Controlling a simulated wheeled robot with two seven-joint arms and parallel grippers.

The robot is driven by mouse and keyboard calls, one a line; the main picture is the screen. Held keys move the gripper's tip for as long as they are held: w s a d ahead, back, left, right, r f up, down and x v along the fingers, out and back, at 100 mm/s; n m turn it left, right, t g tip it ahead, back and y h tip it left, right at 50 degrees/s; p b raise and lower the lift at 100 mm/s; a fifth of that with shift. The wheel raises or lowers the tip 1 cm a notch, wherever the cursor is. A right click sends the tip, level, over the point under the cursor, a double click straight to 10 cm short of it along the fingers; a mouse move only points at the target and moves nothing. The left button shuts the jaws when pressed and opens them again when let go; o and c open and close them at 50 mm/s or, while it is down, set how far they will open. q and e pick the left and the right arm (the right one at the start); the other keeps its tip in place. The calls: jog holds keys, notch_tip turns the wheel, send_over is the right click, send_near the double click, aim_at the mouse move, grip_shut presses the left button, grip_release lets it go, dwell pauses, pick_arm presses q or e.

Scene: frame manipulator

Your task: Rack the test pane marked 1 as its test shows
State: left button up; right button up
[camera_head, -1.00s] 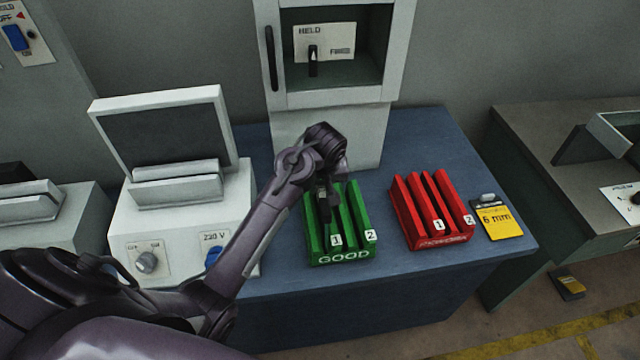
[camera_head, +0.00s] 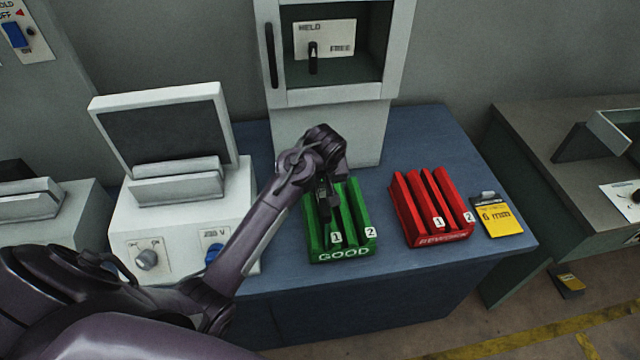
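The green rack (camera_head: 345,256) is labelled GOOD and has slots tagged 1 and 2. The red rack (camera_head: 440,240) stands to its right with slots also tagged 1 and 2; its front word is blurred. My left gripper (camera_head: 325,212) points down at the left part of the green rack, over or in the slot tagged 1. Its fingers are small and dark, so whether they are open or hold something cannot be told. I cannot make out a test pane marked 1. My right gripper is not in view.
A white tester (camera_head: 180,230) with a dark panel, a knob and a 230 V switch stands left. A white cabinet (camera_head: 330,130) with a HELD/FREE lever is behind the racks. A yellow 6 mm clipboard (camera_head: 497,220) lies right of the red rack. The blue table (camera_head: 420,150) is clear behind the red rack.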

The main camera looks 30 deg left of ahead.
pick_arm(q)
jog(key=o, duration=0.4)
jog(key=shift+f, duration=0.1)
